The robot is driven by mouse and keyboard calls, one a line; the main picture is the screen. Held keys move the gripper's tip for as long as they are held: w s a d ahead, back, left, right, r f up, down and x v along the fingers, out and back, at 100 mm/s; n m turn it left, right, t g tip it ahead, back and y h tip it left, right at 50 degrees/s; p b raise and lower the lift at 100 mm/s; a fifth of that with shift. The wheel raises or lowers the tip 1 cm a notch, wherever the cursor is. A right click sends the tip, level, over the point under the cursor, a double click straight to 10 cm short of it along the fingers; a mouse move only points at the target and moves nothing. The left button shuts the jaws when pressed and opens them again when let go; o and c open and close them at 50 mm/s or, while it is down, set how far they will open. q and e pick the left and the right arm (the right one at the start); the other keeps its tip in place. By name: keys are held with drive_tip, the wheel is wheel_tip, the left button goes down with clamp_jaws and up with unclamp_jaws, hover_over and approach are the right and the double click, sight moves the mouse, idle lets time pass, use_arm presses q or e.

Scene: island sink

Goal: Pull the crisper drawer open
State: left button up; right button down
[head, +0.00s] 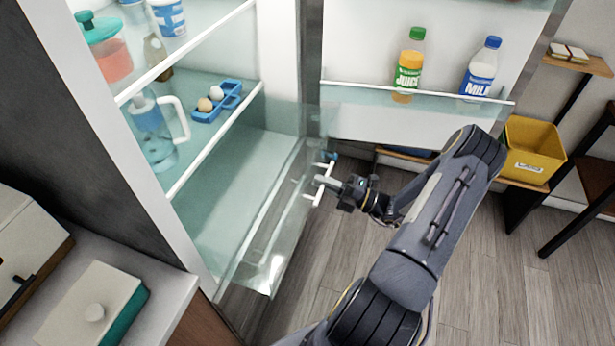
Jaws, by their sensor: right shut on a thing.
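The crisper drawer (266,225) is a clear see-through box at the bottom of the open fridge. Its front stands out past the fridge's lower edge, so it is partly open. A white bar handle (321,186) is on its front. My right gripper (326,184) is shut on this handle, with its arm reaching in from the lower right. The fingertips are small in the picture and partly hidden by the handle. My left gripper is not in the head view.
The fridge door stands open at the right, its shelf holding a juice bottle (409,66) and a milk bottle (481,70). A pitcher (155,132) and an egg holder (219,101) sit on glass shelves. A yellow bin (533,151) is at the right. Wooden floor before the drawer is clear.

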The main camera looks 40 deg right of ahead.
drive_tip(key=shift+s+d, duration=0.3)
drive_tip(key=shift+s, duration=0.15)
drive_tip(key=c, duration=1.6)
unclamp_jaws()
drive_tip(key=b+v, duration=0.2)
drive_tip(key=v, duration=0.5)
drive_tip(key=shift+s+d+f, duration=0.15)
drive_tip(key=shift+s+d, duration=0.1)
drive_tip(key=shift+s, duration=0.05)
